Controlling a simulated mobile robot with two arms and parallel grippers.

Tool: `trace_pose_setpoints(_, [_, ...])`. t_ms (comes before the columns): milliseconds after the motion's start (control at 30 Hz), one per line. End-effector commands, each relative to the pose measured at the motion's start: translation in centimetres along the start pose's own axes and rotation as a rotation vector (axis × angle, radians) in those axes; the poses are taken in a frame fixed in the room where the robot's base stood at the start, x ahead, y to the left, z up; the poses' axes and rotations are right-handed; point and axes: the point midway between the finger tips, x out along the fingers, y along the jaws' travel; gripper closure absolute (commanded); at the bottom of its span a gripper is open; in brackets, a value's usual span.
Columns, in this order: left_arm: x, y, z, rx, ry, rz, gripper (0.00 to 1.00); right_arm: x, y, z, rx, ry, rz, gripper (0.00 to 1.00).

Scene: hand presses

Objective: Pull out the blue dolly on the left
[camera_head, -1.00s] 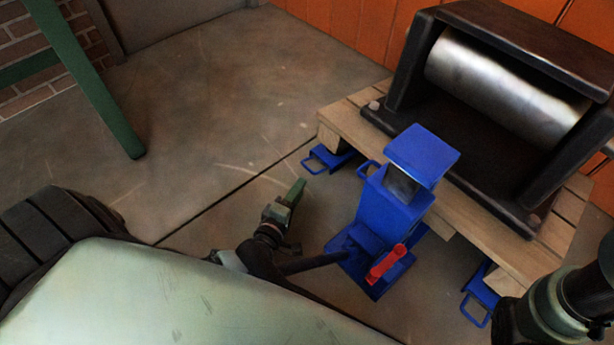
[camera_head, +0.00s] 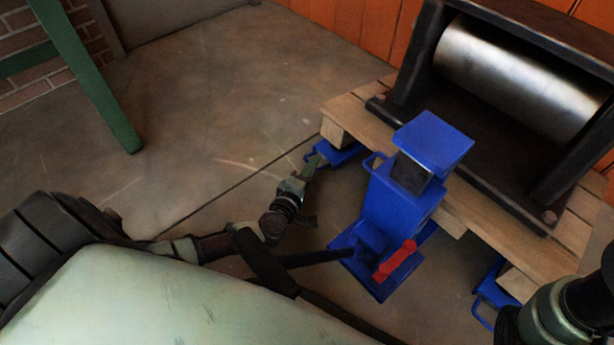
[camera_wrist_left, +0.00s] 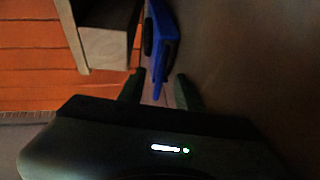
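The left blue dolly (camera_head: 338,154) sits on the floor under the near left corner of the wooden pallet, with its loop handle pointing left. My left gripper (camera_head: 308,170) is low over the floor at the handle end of this dolly. In the left wrist view its two fingers (camera_wrist_left: 159,92) stand apart, and the blue dolly (camera_wrist_left: 163,45) shows ahead, between and beyond them. I cannot tell whether the fingers touch the handle. Another blue dolly (camera_head: 491,294) is under the pallet at lower right. My right gripper is not visible; only right arm links show at lower right.
The pallet (camera_head: 354,121) carries a black-framed steel roller (camera_head: 520,75). A green post (camera_head: 95,90) is at left. The floor left of the dolly is clear.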

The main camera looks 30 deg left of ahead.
Motion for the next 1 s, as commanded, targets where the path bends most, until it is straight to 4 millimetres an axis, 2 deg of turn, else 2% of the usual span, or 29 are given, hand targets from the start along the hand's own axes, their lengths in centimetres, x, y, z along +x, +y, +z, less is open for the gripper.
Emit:
trace_pose_setpoints(267, [0.09, 0.06, -0.01, 0.0, 0.0, 0.0, 0.66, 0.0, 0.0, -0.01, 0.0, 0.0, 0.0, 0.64])
trace_pose_setpoints(300, [0.09, 0.06, -0.01, 0.0, 0.0, 0.0, 0.77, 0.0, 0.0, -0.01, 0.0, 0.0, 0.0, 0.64])
trace_pose_setpoints(400, [0.08, 0.06, -0.01, 0.0, 0.0, 0.0, 1.0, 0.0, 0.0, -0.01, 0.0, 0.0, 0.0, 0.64])
trace_pose_setpoints(1000, [0.06, 0.04, 0.01, -0.002, 0.0, 0.0, 1.0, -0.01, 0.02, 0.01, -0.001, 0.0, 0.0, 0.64])
